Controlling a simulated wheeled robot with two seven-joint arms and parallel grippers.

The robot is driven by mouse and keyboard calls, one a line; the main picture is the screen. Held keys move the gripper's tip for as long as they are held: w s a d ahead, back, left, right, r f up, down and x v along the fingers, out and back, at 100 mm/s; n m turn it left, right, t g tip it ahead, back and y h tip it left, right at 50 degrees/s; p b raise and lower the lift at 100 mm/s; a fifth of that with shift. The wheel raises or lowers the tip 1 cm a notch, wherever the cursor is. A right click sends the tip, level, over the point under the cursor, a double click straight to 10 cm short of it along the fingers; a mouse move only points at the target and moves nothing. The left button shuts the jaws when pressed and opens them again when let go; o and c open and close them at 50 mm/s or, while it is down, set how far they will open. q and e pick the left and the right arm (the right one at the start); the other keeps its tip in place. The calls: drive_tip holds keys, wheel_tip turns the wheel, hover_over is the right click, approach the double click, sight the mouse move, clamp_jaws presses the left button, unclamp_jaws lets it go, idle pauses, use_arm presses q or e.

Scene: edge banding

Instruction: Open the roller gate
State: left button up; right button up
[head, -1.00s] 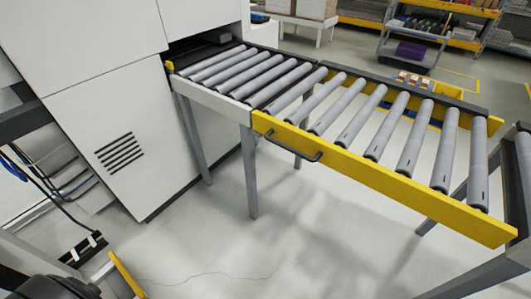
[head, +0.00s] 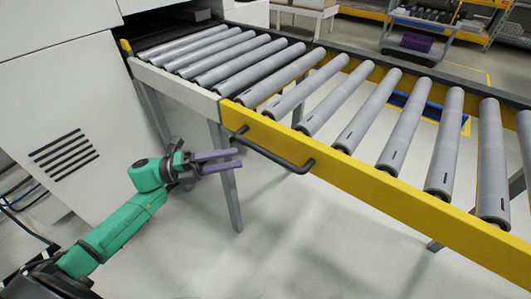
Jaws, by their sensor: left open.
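The roller gate (head: 370,183) is a yellow-sided section of grey rollers, level and in line with the fixed roller section at its left. A black bar handle (head: 273,155) is fixed to the front of its yellow side rail, near the left end. My left gripper (head: 240,158), on a green arm, is open and empty. Its two purple fingers point right, toward the handle's left end. In the picture the fingertips lie close to the handle; I cannot tell whether they touch it. My right gripper is not in view.
The fixed roller section (head: 175,88) has a grey front rail and legs. A white machine cabinet (head: 70,110) with a dark vent stands at the left. A blue bin (head: 430,108) shows beyond the rollers. The floor in front is clear.

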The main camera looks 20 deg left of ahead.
sight(266, 150)
use_arm(q)
drive_tip(key=p+x, duration=0.1)
drive_tip(key=x, duration=0.8)
drive_tip(key=shift+d, duration=0.1)
clamp_jaws()
idle(0.9)
